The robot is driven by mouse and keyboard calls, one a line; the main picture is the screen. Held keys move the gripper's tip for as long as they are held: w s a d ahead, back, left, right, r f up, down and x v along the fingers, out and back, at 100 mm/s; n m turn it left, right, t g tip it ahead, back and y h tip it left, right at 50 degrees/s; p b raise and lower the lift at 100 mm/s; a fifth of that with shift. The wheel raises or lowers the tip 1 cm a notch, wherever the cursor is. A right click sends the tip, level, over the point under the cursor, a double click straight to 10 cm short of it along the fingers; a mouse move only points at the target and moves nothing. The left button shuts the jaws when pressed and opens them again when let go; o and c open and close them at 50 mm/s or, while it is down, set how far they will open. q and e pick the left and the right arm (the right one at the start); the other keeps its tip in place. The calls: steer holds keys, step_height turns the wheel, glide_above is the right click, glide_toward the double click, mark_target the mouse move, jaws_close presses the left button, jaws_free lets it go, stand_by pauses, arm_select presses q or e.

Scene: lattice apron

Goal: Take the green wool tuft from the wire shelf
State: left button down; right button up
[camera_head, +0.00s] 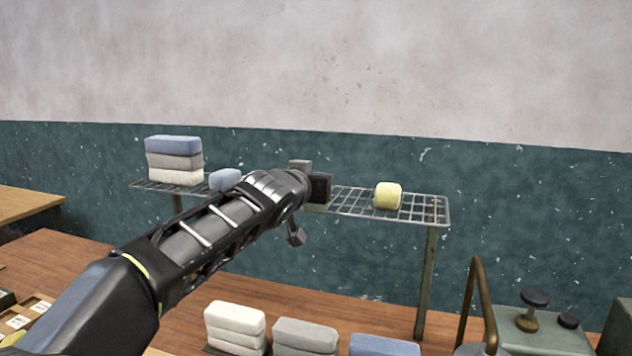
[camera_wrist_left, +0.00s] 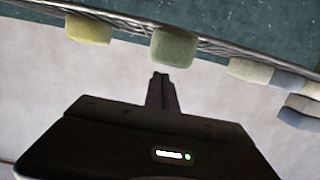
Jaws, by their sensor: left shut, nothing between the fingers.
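The green wool tuft (camera_wrist_left: 174,47) sits on the wire shelf (camera_wrist_left: 130,22), which appears upside down in the left wrist view. In the wrist view my left gripper (camera_wrist_left: 160,76) is shut and empty. Its fingertips point at the tuft, with a small gap showing between them in the picture. My right gripper is not in view.
A yellow tuft (camera_head: 387,196) stands to the right on the shelf. A blue piece (camera_head: 226,179) and a folded stack (camera_head: 174,160) stand to the left. More folded stacks (camera_head: 235,327) lie on the wooden table below. A green metal device (camera_head: 545,333) stands at right.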

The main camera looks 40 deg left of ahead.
arm_select(q)
steer(key=f+b+v, duration=0.1)
steer(key=b+v, duration=0.2)
steer(key=v, duration=0.9)
steer(key=shift+f, duration=0.3)
steer(key=shift+s+d, duration=0.1)
steer(key=shift+s, duration=0.05)
